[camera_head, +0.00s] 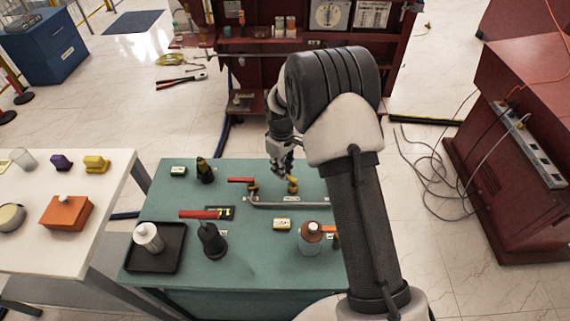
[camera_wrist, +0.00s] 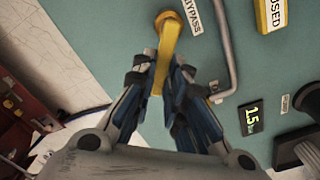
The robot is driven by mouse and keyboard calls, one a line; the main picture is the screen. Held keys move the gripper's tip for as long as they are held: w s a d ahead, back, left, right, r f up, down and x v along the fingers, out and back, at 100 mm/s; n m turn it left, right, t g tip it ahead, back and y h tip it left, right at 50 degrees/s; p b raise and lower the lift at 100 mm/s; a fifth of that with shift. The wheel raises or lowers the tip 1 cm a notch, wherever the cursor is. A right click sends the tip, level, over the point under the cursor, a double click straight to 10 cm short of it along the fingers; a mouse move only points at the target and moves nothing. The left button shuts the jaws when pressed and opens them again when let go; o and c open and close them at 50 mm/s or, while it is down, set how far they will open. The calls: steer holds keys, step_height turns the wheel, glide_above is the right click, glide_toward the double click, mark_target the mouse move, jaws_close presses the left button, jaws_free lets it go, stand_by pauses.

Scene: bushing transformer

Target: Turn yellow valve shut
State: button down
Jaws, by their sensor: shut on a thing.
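My gripper (camera_wrist: 168,72) is shut on the handle, one finger on each side; the handle's lower end is partly hidden by the fingers. In the head view my gripper (camera_head: 284,168) comes down from above onto the valve. A label ending in "YPASS" (camera_wrist: 193,14) lies right beside the pivot.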

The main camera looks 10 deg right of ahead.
steer(key=n, duration=0.2)
steer(key=s+a+n, duration=0.1)
steer(key=n, duration=0.1)
steer(key=shift+s+p, duration=0.15)
steer(key=shift+p, duration=0.25)
steer(key=shift+s+a+n, duration=0.15)
steer(key=shift+s+n, duration=0.15)
steer(key=shift+n, duration=0.55)
steer(key=shift+s+a+n, duration=0.1)
steer(key=shift+s+n, duration=0.15)
steer(key=shift+n, duration=0.6)
steer(key=c, duration=1.6)
jaws_free()
steer(key=shift+s, duration=0.1)
step_height(320, 180, up, 12)
